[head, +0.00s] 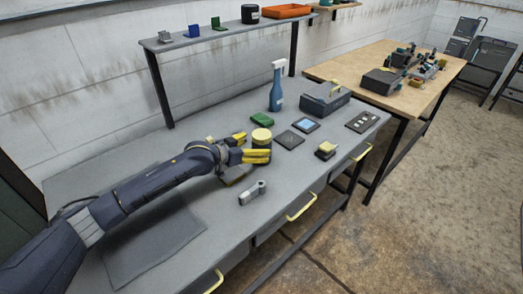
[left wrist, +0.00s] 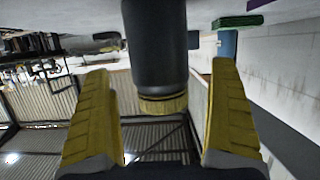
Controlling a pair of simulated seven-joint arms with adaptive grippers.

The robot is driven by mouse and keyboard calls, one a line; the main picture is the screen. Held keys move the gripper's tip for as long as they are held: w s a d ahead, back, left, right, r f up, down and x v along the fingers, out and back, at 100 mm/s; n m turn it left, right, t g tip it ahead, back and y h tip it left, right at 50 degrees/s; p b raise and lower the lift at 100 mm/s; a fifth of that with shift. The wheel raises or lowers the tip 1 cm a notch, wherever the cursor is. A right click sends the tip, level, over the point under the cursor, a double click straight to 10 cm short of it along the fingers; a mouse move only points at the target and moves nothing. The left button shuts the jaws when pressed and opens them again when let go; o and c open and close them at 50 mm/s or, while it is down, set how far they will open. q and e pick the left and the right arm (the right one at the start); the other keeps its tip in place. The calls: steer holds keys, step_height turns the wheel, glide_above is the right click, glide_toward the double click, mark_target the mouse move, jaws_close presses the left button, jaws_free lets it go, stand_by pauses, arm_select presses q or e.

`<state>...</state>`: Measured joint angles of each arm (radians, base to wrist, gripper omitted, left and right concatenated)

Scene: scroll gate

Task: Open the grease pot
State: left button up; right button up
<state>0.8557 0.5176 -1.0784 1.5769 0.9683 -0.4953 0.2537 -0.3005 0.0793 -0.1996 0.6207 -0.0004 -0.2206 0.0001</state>
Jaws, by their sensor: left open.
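The grease pot has a dark body and a yellow lid (head: 261,135). It stands upright on the grey workbench, and the lid is on it. My left gripper (head: 254,156) reaches it from the left, just below lid height, and its yellow fingers hide part of the body. In the left wrist view, which is upside down, the dark pot body (left wrist: 155,45) and its yellow lid lie between the two spread fingers of the left gripper (left wrist: 167,75). Gaps show on both sides, so the fingers seem not to touch it. My right gripper is not in view.
Behind the pot lie a green block (head: 262,118), a dark plate (head: 289,140) and a blue-screened device (head: 305,125). A grey tool (head: 252,193) lies in front, near the bench edge.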

arm_select(q)
steer(key=shift+x, duration=1.95)
steer(key=c, duration=1.6)
steer(key=shift+r, duration=0.1)
step_height(320, 180, up, 20)
steer(key=shift+f, duration=0.1)
